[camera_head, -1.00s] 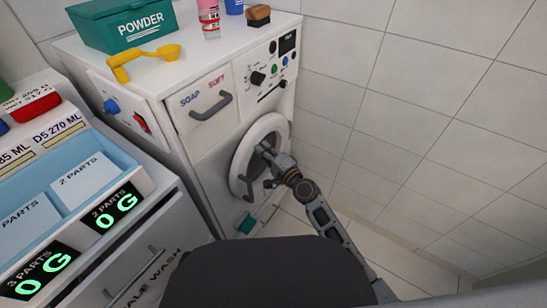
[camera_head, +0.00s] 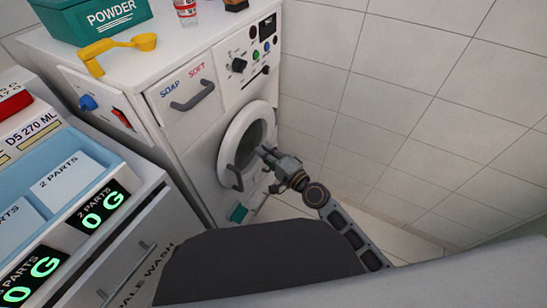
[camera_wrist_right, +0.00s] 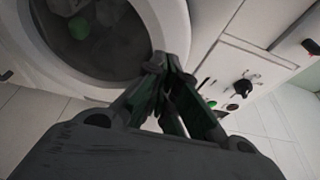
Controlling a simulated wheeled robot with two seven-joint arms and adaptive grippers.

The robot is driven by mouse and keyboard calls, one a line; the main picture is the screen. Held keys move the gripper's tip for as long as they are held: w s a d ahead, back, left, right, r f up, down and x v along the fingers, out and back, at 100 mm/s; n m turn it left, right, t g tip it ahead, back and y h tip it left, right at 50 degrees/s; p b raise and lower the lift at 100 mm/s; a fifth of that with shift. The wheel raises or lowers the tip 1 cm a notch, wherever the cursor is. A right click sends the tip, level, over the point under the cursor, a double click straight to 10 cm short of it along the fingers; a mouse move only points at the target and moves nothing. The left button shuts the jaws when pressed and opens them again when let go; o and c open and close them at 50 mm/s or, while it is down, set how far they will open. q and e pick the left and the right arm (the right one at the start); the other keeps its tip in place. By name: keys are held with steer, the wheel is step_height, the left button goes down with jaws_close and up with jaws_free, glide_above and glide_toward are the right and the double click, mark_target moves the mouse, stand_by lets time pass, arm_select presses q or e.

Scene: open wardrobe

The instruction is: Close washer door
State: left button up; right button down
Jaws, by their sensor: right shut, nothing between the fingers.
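The white washer (camera_head: 195,135) stands in the middle of the head view. Its round door (camera_head: 228,150) has a white ring, dark glass and a grey handle (camera_head: 235,177) on the lower left. The door looks flush or nearly so with the front; I cannot tell whether a small gap remains. My right gripper (camera_head: 263,152) is shut and empty at the right part of the door ring. In the right wrist view the shut fingertips (camera_wrist_right: 167,62) are beside the door ring (camera_wrist_right: 165,22), and contact is unclear. My left gripper is not in view.
A teal powder box (camera_head: 100,18) and a yellow scoop (camera_head: 115,48) are on the washer top. The soap drawer (camera_head: 190,95) is above the door. A scale cabinet (camera_head: 150,240) stands on the left. A tiled wall (camera_head: 400,100) is close on the right.

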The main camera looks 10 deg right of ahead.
steer(key=shift+v, duration=1.85)
